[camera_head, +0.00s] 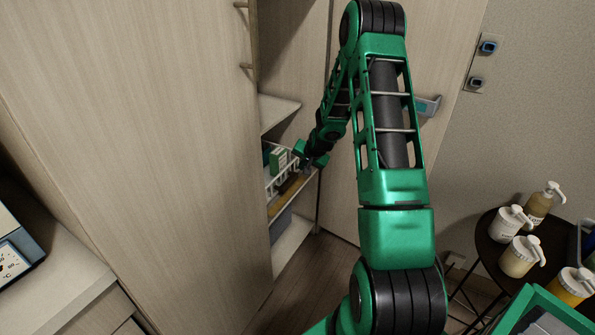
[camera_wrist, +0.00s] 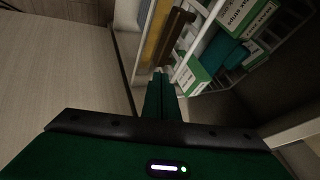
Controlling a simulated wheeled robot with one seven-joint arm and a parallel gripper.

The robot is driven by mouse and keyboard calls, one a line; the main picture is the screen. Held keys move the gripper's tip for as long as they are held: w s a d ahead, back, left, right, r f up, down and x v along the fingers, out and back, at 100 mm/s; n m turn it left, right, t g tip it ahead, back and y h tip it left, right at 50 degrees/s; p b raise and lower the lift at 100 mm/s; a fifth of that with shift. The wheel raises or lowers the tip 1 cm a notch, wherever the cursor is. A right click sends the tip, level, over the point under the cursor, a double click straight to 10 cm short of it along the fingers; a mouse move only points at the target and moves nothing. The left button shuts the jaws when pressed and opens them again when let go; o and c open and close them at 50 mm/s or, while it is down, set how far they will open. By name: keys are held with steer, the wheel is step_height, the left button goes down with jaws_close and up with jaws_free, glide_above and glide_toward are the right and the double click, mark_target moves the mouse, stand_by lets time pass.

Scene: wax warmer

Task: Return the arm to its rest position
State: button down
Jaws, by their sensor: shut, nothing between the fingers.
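My green arm stretches out toward an open cabinet. My gripper (camera_head: 308,160) is at the front of the cabinet's shelves, close to a white wire basket. In the wrist view my gripper (camera_wrist: 161,76) has its two green fingers together with nothing between them. The fingertips are near the basket's white wire rim (camera_wrist: 183,72). I cannot tell whether they touch it.
The basket holds green and white boxes (camera_wrist: 240,18) labelled wax strips. A brown item (camera_head: 287,192) lies beside it. Cabinet doors (camera_head: 130,120) flank the opening. A round black table (camera_head: 488,249) with pump bottles (camera_head: 521,256) stands right.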

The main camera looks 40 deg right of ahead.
steer(key=shift+v, duration=1.8)
steer(key=shift+a, duration=0.1)
steer(key=s+a+r+n+g, duration=0.2)
steer(key=s+a+r, duration=0.2)
steer(key=s+r, duration=0.6)
steer(key=s+a+r+n+g, duration=0.25)
steer(key=s+r, duration=0.45)
steer(key=s, duration=0.4)
steer(key=s+a+r+g+y, duration=0.1)
steer(key=s+a, duration=0.4)
steer(key=s, duration=0.6)
steer(key=s+a+r+g+y, duration=0.1)
steer(key=s+a+r, duration=0.3)
steer(key=s, duration=0.8)
steer(key=shift+a+r+n+g, duration=0.15)
steer(key=shift+a+n+g, duration=0.2)
steer(key=shift+a+n, duration=0.15)
